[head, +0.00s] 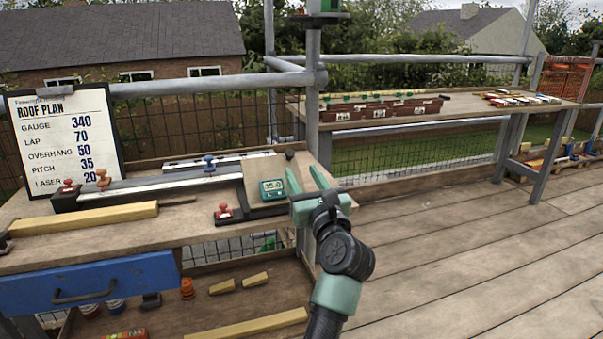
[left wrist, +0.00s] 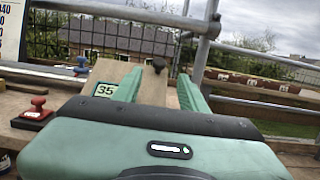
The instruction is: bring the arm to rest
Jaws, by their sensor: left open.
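My left gripper (head: 308,180) is open and empty in the head view. It is raised at the right end of the workbench (head: 215,229), just right of a small green display (head: 272,189) reading 35.0. In the left wrist view its two green fingers (left wrist: 158,88) stand apart, with the display (left wrist: 106,90) partly hidden behind the left finger. A tilted wooden board (head: 262,168) stands behind the display. My right gripper is not in either view.
A roof plan clipboard (head: 65,140) stands at the left. Red-knobbed blocks (head: 227,213) and a yellow wooden strip (head: 85,218) lie on the bench. A scaffold pole (head: 312,95) rises behind it. A second table (head: 450,107) stands farther back. The plank deck (head: 480,250) at right is clear.

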